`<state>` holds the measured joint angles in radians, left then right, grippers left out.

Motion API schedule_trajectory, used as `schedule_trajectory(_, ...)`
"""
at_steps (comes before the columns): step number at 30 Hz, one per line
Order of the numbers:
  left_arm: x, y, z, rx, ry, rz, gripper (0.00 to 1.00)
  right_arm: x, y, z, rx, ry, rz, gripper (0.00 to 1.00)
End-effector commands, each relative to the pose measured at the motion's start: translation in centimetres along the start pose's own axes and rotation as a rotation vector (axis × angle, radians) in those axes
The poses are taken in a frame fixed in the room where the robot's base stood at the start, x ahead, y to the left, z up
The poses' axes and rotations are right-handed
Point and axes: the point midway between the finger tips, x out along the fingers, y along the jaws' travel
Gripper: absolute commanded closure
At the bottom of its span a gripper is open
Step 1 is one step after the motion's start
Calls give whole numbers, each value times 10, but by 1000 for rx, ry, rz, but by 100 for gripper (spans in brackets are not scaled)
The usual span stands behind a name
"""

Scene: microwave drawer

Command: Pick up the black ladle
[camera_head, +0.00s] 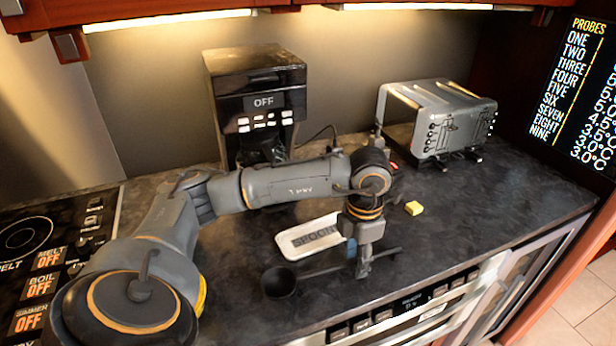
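The black ladle (279,281) lies on the dark countertop near its front edge, with its round bowl at the left. Its thin handle runs right from the bowl, passes at my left gripper and shows again beyond it. My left gripper (361,266) points down at the handle, with its fingertips low, near the counter. I cannot tell whether the fingers are closed on the handle or only beside it. The ladle seems to rest on the counter. My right gripper is out of view.
A white spoon rest (288,246) marked SPOON lies behind the ladle. A yellow block (413,208) sits right of my wrist. A coffee maker (256,100) and a toaster (436,118) stand at the back. A stove (60,255) is at the left. The counter's right side is clear.

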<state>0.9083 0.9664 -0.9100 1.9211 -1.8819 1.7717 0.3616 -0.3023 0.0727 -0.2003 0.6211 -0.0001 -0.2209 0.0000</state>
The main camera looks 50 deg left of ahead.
Motion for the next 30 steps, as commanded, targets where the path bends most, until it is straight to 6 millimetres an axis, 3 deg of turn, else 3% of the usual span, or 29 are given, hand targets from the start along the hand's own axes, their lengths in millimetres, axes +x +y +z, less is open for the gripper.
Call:
schedule_trajectory(3, 0, 0, 0, 0, 0, 0, 62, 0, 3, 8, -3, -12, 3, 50)
schedule_trajectory(9, 0, 0, 0, 0, 0, 0, 100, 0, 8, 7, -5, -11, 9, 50)
schedule_trajectory(22, -4, 0, 1, 1, -2, -1, 100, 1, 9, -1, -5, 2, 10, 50)
schedule_trajectory(30, -37, -2, -3, 2, -6, 2, 100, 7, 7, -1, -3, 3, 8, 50)
